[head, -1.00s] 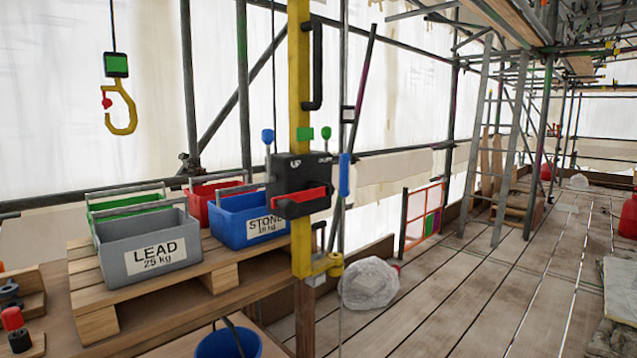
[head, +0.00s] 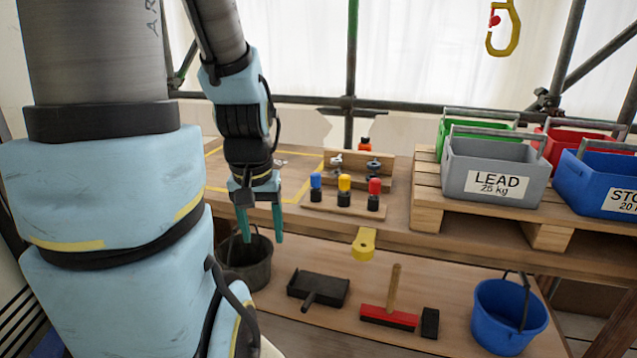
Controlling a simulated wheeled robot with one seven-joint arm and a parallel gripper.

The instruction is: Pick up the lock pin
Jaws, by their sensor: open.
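I cannot tell for sure which object is the lock pin. Three small upright pieces with a blue cap (head: 316,181), a yellow cap (head: 344,183) and a red cap (head: 375,186) stand in a row on a low wooden block (head: 340,204) on the workbench. Small dark and metal parts (head: 373,167) sit on a wooden holder just behind them. My gripper (head: 262,236) is open, points down and looks empty. In the picture it is left of the capped pieces, near the bench's front edge and above a dark bucket (head: 250,262).
A pallet (head: 430,218) at right carries a grey LEAD crate (head: 493,187) and green, red and blue crates. A yellow hook (head: 503,30) hangs above.

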